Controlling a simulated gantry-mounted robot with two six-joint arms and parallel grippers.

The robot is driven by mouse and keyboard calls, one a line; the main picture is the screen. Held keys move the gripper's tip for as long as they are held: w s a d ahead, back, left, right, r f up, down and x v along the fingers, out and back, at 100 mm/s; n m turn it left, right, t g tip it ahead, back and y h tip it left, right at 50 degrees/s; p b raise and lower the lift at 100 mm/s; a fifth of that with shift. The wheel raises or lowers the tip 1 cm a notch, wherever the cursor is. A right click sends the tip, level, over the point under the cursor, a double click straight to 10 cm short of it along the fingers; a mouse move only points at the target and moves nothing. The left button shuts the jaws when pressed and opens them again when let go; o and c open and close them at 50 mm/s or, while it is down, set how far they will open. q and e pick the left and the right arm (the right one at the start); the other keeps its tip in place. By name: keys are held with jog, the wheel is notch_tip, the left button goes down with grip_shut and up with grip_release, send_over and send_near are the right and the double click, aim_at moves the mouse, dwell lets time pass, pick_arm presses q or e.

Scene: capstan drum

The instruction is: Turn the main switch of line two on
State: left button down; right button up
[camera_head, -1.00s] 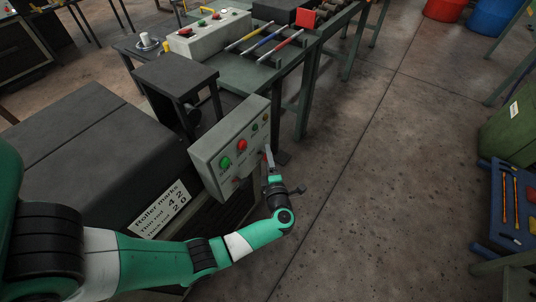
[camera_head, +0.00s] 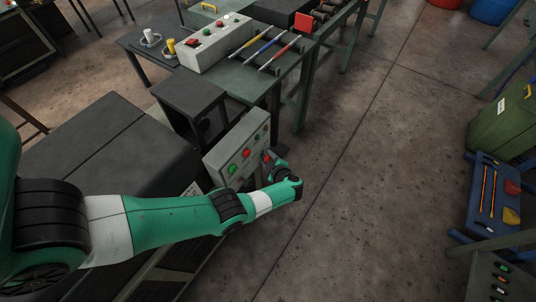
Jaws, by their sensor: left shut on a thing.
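A grey control panel (camera_head: 222,156) stands at the end of the dark machine, tilted in view. Its face carries a green button (camera_head: 232,169), a red button (camera_head: 246,153) and smaller parts near its upper right end. My left gripper (camera_head: 270,158) is at the lower right side of the panel face, shut on a small red part there that looks like a switch handle. The fingers and wrist hide most of it, so its turn position cannot be told. No line label is readable. My right gripper is out of view.
A pale control box (camera_head: 213,45) and coloured rods (camera_head: 268,46) lie on the bench behind. A blue tool tray (camera_head: 483,215), a green bin (camera_head: 505,125) and another button panel (camera_head: 497,278) are at the right. The floor (camera_head: 370,170) between is clear.

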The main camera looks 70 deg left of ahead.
pick_arm(q)
jog(key=shift+w+m+g+h, duration=0.1)
jog(key=shift+m+g+h, duration=0.3)
jog(key=shift+g+h, duration=0.1)
jog(key=shift+a+f+g+h+b, duration=0.15)
jog(key=shift+g+h+b, duration=0.15)
jog(key=shift+b, duration=0.35)
jog(key=m+g+h+b, duration=0.1)
jog(key=b, duration=0.2)
jog(key=m+g+b, duration=0.1)
jog(key=b, duration=0.3)
jog(key=shift+f+g+h, duration=0.2)
jog(key=shift+g+h, duration=0.1)
jog(key=shift+h, duration=0.1)
jog(key=shift+r+m+g+b, duration=0.3)
jog(key=shift+g+b, duration=0.1)
jog(key=shift+b, duration=0.45)
jog(key=shift+c, duration=1.9)
grip_release()
